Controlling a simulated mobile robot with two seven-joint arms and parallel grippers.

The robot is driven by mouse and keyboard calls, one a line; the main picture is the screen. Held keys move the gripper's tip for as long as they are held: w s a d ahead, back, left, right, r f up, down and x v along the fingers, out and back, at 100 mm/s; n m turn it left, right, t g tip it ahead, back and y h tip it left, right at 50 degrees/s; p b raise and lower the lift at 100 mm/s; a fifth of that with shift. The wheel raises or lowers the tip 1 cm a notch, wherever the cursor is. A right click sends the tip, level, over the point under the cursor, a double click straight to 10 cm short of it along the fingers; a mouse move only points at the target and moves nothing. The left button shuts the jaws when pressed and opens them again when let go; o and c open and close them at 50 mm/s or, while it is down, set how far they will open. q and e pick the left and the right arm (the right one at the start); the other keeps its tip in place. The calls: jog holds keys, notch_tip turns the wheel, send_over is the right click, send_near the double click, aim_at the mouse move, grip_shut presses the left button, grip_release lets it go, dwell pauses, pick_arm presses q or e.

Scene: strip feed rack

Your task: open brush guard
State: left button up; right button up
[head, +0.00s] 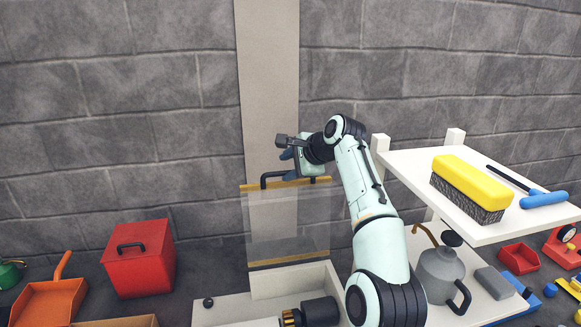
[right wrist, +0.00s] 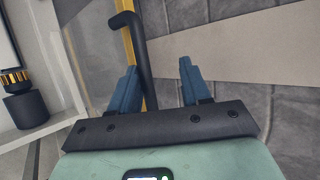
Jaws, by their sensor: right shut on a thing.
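The brush guard (head: 262,228) is a clear panel with yellow strips at its top and bottom. It stands upright above a white housing (head: 293,281) in the middle of the head view. Its black bar handle (head: 270,176) is on the top strip. In the right wrist view the handle (right wrist: 143,55) runs between the blue fingers (right wrist: 158,68), close to the left one. Part of the handle is hidden by the gripper in the head view. My left gripper is not in view.
A white shelf (head: 400,163) with a yellow brush (head: 470,183) stands to the right of my arm. Below it is a grey can (head: 438,270). A red bin (head: 138,262) and an orange dustpan (head: 45,304) are at left. A dark cylinder (head: 320,312) lies in front of the guard.

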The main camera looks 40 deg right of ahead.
jog(key=shift+d, duration=0.1)
jog(key=v, duration=1.3)
jog(key=shift+s, duration=0.25)
jog(key=shift+r, duration=0.1)
